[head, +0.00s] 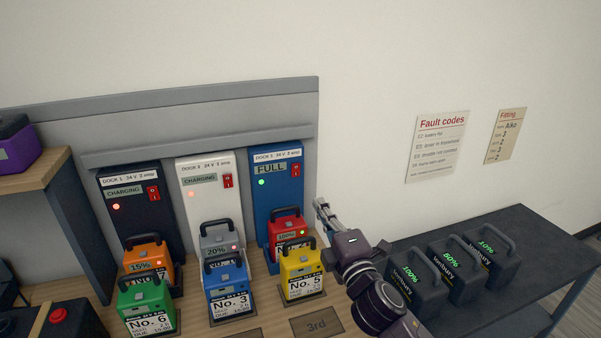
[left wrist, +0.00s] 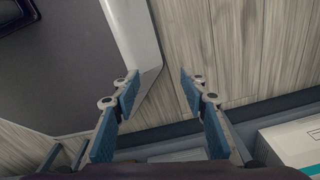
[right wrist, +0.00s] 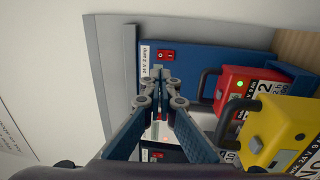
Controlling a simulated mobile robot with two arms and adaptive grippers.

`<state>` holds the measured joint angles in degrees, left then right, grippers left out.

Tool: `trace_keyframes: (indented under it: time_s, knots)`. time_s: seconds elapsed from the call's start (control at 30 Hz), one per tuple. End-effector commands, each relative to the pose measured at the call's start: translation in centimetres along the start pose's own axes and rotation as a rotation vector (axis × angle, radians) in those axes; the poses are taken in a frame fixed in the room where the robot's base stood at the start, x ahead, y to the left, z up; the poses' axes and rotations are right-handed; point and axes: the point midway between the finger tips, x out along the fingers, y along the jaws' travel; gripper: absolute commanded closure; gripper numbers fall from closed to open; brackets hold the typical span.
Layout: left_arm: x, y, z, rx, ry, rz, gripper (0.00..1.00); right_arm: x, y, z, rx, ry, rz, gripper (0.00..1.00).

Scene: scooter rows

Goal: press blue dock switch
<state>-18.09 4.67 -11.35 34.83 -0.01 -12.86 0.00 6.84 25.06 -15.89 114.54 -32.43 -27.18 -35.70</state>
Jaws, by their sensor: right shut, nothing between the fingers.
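The blue dock (head: 275,208) is the rightmost of three docks, with a FULL display and a green light. Its red switch (head: 295,170) is on the right of its front; it also shows in the right wrist view (right wrist: 166,56). My right gripper (head: 321,205) is shut and empty, to the right of and below the switch in the head view. In the right wrist view its fingertips (right wrist: 160,82) lie just below the switch; I cannot tell the gap. My left gripper (left wrist: 157,82) is open and empty, above a floor; the head view does not show it.
A red battery (head: 287,226) sits at the blue dock, with a yellow battery (head: 301,262) in front. The white dock (head: 203,190) and black dock (head: 125,215) stand to the left, with more batteries. A dark table (head: 500,310) at right bears three dark batteries.

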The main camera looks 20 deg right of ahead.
Motion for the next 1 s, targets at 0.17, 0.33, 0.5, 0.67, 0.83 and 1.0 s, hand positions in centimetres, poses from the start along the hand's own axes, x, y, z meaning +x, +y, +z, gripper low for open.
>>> trace_keyframes:
  time_s: [0.17,0.33,0.5,0.67,0.83,1.0]
  knots:
    - [-0.2,0.1,0.1,0.001,0.001,0.001,0.6,0.7,0.1,0.0,0.002,-0.001,0.0,1.0]
    - [-0.8,-0.2,-2.5,0.002,0.037,-0.003,0.6,3.0,0.2,0.0,0.003,-0.002,0.001,1.0]
    - [-1.3,-0.3,-3.8,0.002,0.055,-0.004,0.6,6.1,0.1,0.0,0.004,-0.003,-0.001,1.0]
    - [-1.7,-0.2,-3.2,0.002,0.046,-0.002,0.6,8.9,0.2,0.0,0.004,-0.003,0.0,1.0]
    - [-2.1,-0.1,-2.1,0.002,0.03,0.0,0.6,11.4,0.1,0.0,0.005,-0.002,-0.001,1.0]
    - [-2.3,0.0,-1.8,0.002,0.025,0.0,0.6,13.1,0.0,0.0,0.004,-0.001,-0.001,1.0]
